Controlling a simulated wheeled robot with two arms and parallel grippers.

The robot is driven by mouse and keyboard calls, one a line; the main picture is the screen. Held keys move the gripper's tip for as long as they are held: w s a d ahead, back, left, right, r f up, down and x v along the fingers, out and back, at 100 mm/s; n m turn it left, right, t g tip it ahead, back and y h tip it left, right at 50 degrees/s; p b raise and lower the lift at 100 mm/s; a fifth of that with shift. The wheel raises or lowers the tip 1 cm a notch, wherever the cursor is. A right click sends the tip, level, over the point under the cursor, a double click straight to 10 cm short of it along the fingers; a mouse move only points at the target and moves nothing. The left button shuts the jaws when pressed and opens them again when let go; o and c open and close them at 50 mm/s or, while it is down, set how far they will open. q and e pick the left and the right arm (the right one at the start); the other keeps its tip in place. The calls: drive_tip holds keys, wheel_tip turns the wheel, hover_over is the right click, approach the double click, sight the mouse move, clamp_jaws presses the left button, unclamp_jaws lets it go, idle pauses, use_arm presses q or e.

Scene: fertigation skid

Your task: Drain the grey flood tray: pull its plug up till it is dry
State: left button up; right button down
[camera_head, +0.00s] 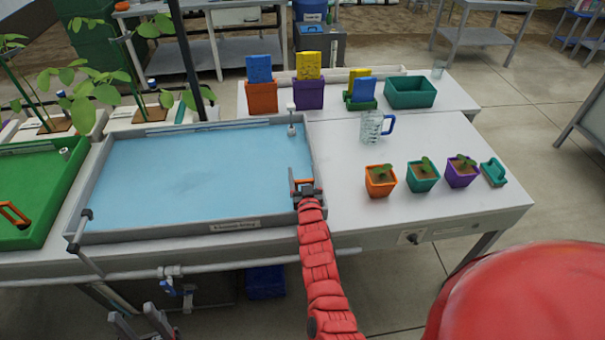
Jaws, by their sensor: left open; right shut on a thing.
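The grey flood tray (195,231) stands on the white bench and holds a wide sheet of blue water (190,175). My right gripper (302,181) is at the tray's right wall, at the end of the red-sleeved arm. It is shut on an orange handle (304,182), which looks like the tray's plug handle. The gripper hides most of it, and I cannot tell whether the plug is seated or raised. My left gripper (132,313) is open and empty at the bottom edge, below the bench front.
A green tray (38,219) with its own orange handle (14,214) is at the left. A white-topped post (291,118) stands in the grey tray's back right corner. Right of it are a glass jug (372,128), small potted seedlings (422,177) and a teal bin (410,93).

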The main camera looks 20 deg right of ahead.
wheel_tip(320, 180, up, 3)
drive_tip(key=shift+r+p, duration=0.2)
drive_tip(key=shift+p, duration=0.6)
unclamp_jaws()
drive_tip(key=shift+r, duration=0.1)
drive_tip(key=shift+s, duration=0.1)
drive_tip(key=b+v, duration=0.4)
drive_tip(key=v, duration=1.3)
drive_tip(key=shift+s, duration=0.1)
